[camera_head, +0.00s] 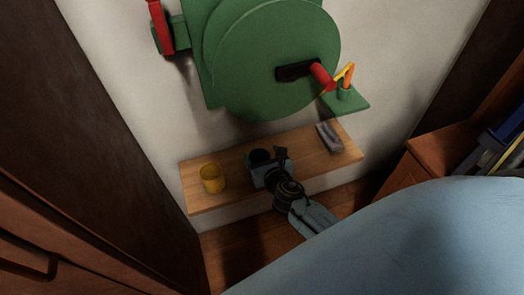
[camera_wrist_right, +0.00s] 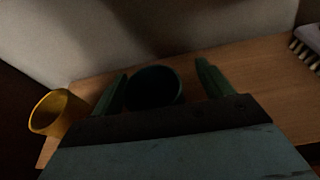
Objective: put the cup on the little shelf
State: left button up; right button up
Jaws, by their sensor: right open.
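A dark green round cup (camera_wrist_right: 155,88) stands on the wooden ledge (camera_head: 310,165), between the two fingers of my right gripper (camera_wrist_right: 160,85) in the right wrist view. The fingers are apart, one on each side of it; I cannot tell whether they touch it. In the head view the dark cup (camera_head: 260,156) is partly hidden by my right gripper (camera_head: 264,160). A yellow cup (camera_head: 212,178) stands on the ledge to the left; it also shows in the right wrist view (camera_wrist_right: 58,113). A small green shelf (camera_head: 354,104) sits on the wall at upper right. My left gripper is out of view.
A large green disc (camera_head: 272,60) with a red-tipped crank (camera_head: 320,75) is on the wall above the ledge. Yellow and orange sticks (camera_head: 346,78) stand on the small shelf. A grey brush (camera_head: 329,137) lies at the ledge's right end. A dark wooden panel (camera_head: 110,130) borders the left.

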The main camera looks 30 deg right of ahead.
jog(key=shift+a+f+p+v, duration=0.45)
jog(key=shift+a+p+v, duration=0.3)
jog(key=shift+v, duration=4.25)
pick_arm(q)
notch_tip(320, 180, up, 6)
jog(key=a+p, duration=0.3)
jog(key=p, duration=0.6)
pick_arm(e)
jog(key=s+a+f+m+g+y, duration=0.2)
jog(key=s+f+m+g, duration=0.4)
jog(key=s+f+m, duration=0.6)
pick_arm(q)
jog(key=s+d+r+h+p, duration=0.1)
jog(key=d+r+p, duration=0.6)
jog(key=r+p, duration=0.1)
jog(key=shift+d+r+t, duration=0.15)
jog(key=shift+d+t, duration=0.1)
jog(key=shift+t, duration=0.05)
pick_arm(e)
jog(key=s+f+m+g, duration=0.2)
jog(key=s+m+g, duration=0.1)
jog(key=s+m, duration=0.5)
jog(key=s+f+m+g+y, duration=0.1)
jog(key=s+f+m+g, duration=0.2)
jog(key=s+m, duration=0.6)
jog(key=s, duration=0.3)
jog(key=shift+a+g, duration=0.2)
jog(key=shift+g, duration=0.2)
jog(key=shift+s+f, duration=0.15)
